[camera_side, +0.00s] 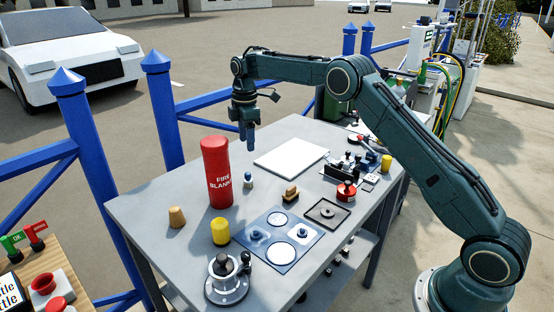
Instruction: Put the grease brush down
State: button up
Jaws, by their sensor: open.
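My gripper (249,144) is open, pointing down above the back part of the grey table, behind the red cylinder. No brush shows between its fingers. I cannot clearly identify the grease brush. A small tan block with a dark top (290,194) lies on the table in front of the white board and may be a brush. A small blue and white object (248,181) stands on the table below my gripper, apart from it; its kind is too small to tell.
A tall red fire blanket cylinder (217,172) stands left of my gripper. A white board (291,158) lies to the right. A blue mat (266,245), a black tray (327,213), a yellow cylinder (220,232) and a metal winch (227,284) fill the front. Blue railing posts (161,110) stand behind.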

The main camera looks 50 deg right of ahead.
jog(key=s+a+r+m+t, duration=0.35)
jog(key=s+r+m, duration=0.25)
jog(key=s+r, duration=1.2)
jog(key=s+a+f+m+t, duration=0.1)
jog(key=s+f+m, duration=0.2)
jog(key=s, duration=1)
jog(key=s+a+f+m+t, duration=0.1)
jog(key=s+f+m, duration=0.2)
jog(key=s, duration=1)
jog(key=shift+s+a+f+m, duration=0.2)
jog(key=shift+a+m, duration=0.15)
jog(key=shift+m, duration=0.25)
